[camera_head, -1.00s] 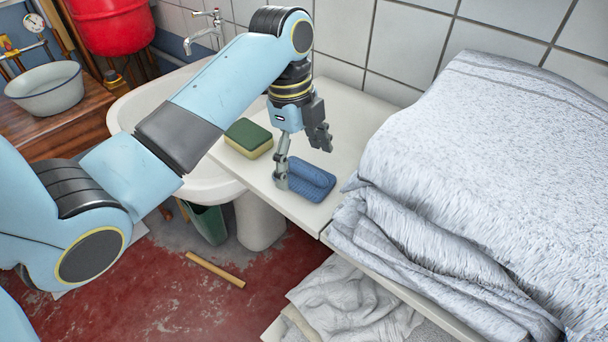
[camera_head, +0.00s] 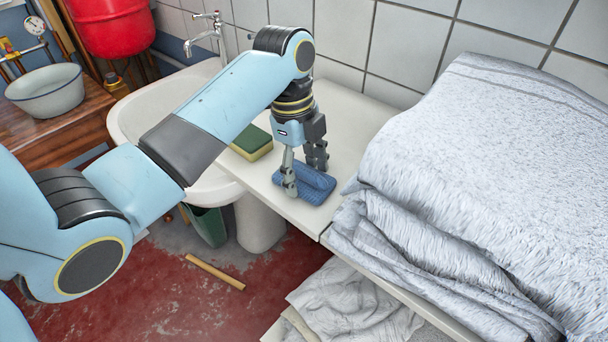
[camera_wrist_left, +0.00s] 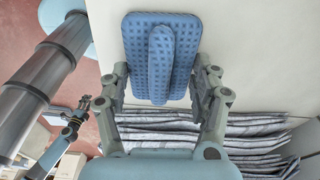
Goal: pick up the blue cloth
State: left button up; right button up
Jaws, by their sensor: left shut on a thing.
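The blue cloth (camera_head: 320,179) is a folded, waffle-patterned pad with a raised roll along its middle. It lies on the white counter (camera_head: 345,120), and the left wrist view shows it from above (camera_wrist_left: 160,55). My left gripper (camera_head: 304,178) points down at the cloth, with one finger on its near left side and the other behind it. It is shut on the cloth, which still looks flat on the counter. The finger contacts are partly hidden. What seems to be my right gripper (camera_wrist_left: 75,118) shows small at the left of the left wrist view; its jaws are unclear.
A green and yellow sponge (camera_head: 252,143) lies just left of the cloth, near the white sink (camera_head: 135,110). A large stack of grey-white towels (camera_head: 480,150) stands close on the right. The tiled wall (camera_head: 410,45) is behind. Some counter behind the cloth is clear.

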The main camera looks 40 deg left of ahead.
aim_at(304, 169)
pick_arm(q)
jog(key=shift+r, duration=0.1)
notch_tip(304, 169, up, 8)
jog(key=shift+f, duration=0.1)
jog(key=shift+r+p, duration=0.65)
jog(key=shift+p, duration=0.2)
jog(key=shift+r+p, duration=0.35)
jog(key=shift+r, duration=0.1)
jog(key=shift+f, duration=0.1)
jog(key=o, duration=0.3)
jog(key=shift+c, duration=1.3)
